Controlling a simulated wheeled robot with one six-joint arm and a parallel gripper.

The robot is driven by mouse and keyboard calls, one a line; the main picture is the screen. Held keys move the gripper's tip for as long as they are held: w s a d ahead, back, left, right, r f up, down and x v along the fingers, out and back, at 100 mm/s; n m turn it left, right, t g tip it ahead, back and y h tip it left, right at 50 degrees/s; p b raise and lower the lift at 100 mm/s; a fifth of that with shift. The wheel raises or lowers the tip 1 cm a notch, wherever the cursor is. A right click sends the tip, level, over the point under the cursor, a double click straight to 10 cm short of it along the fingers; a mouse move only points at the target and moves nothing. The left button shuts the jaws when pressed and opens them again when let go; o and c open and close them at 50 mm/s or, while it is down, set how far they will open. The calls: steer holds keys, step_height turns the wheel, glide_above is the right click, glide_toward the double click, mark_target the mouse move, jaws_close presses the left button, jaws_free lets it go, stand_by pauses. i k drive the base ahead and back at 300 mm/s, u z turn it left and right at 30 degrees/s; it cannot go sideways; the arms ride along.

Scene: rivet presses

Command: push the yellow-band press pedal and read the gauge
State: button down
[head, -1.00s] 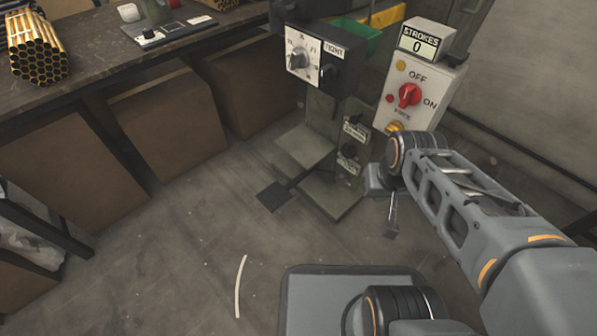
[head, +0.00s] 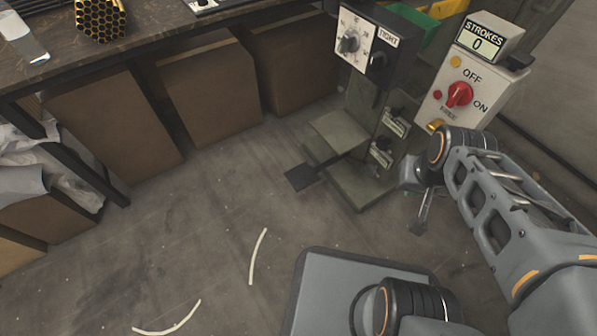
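A press stands right of centre with a grey-green base (head: 373,190). A flat black pedal (head: 301,177) lies on the floor at its front left. Its upper box has a white dial face (head: 352,42) with a knob and a label reading TIGHT. A white control box (head: 460,92) has a red knob between OFF and ON, and a STROKES counter (head: 484,40) showing 0. No gauge with a needle is clearly visible, and no yellow band on this press can be made out. My gripper (head: 424,212) points down right of the press base, apart from the pedal; its fingers are too small to judge.
A workbench (head: 150,35) with brass tubes (head: 99,18) runs along the upper left, with brown boxes (head: 209,94) under it. A green bin (head: 413,27) sits behind the press. White curved lines (head: 258,256) mark the open floor left of my base.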

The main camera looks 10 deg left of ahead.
mark_target(300, 177)
steer(key=z, duration=0.15)
steer(key=k, duration=0.2)
steer(key=z, duration=1)
steer(key=k, duration=1.15)
steer(key=u, duration=0.3)
steer(key=i, duration=1.1)
steer(key=u, duration=1.55)
steer(key=i, duration=0.5)
steer(key=u, duration=0.55)
